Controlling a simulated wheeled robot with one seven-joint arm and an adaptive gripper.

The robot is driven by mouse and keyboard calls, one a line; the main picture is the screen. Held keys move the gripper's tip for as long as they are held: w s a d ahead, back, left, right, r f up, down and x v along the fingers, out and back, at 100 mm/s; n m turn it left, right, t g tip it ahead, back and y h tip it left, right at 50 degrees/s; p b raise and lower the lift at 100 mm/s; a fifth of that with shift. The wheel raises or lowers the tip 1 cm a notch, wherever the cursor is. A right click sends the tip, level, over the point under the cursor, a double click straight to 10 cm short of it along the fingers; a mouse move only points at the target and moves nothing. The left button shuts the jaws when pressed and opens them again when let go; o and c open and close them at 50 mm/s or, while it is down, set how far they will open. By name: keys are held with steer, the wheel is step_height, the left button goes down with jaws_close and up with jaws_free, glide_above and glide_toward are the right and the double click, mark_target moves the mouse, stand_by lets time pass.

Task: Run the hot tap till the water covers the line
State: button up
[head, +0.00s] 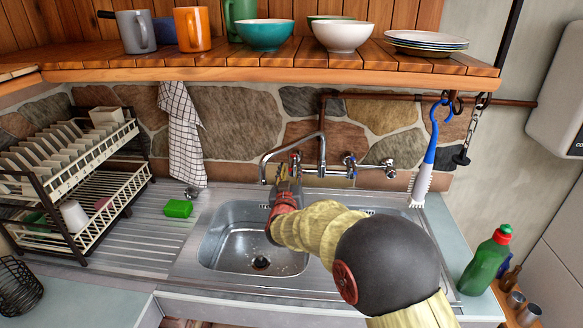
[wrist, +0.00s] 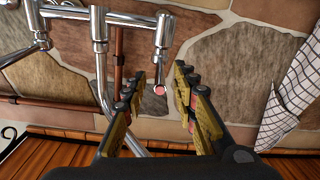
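The chrome tap (head: 322,150) is mounted on the wall above the steel sink (head: 225,245). Its blue-marked handle (head: 350,163) is on the right. A small red-ended handle (wrist: 160,90) shows in the wrist view, which is upside down. My gripper (head: 290,166) is at the left side of the tap and covers much of that side in the head view. In the wrist view my gripper (wrist: 170,88) is open, its fingers on either side of the red end with gaps visible. No running water is visible. The basin looks empty around its dark drain (head: 261,262). I cannot see a line.
A wooden shelf (head: 250,72) with mugs and bowls overhangs the tap. A checked towel (head: 183,130) hangs to the left. A dish rack (head: 75,185) and green sponge (head: 178,208) are left of the sink. A blue-handled brush (head: 428,160) hangs right; a green bottle (head: 484,265) stands front right.

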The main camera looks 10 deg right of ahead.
mark_target(292, 158)
steer(key=shift+b+x, duration=0.4)
steer(key=shift+x, duration=1.65)
jaws_close()
